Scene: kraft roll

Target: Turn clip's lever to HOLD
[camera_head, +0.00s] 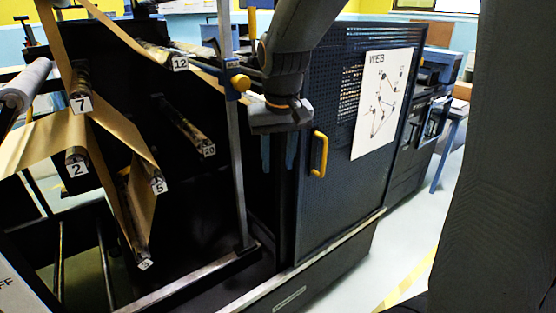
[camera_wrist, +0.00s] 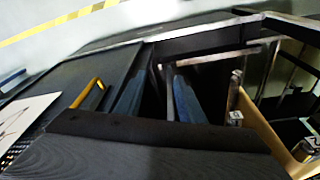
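A yellow-orange knob (camera_head: 240,82), which may be the clip's lever, sits on the upright metal post (camera_head: 240,190) in the head view. A small blue part is just above it; its marking is too small to read, and I cannot tell the lever's setting. My gripper (camera_head: 278,152) hangs fingers down to the right of and below the knob, in front of the dark gap beside the cabinet. Its two blue fingers stand apart with nothing visible between them. The fingers also show in the wrist view (camera_wrist: 158,80). The clip cannot be made out in the wrist view.
A mesh cabinet door (camera_head: 345,180) with a yellow handle (camera_head: 318,153) and a WEB sheet (camera_head: 382,105) is right of my gripper. Brown paper web (camera_head: 125,135) runs over numbered rollers at left. Open floor (camera_head: 425,230) lies right of the cabinet.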

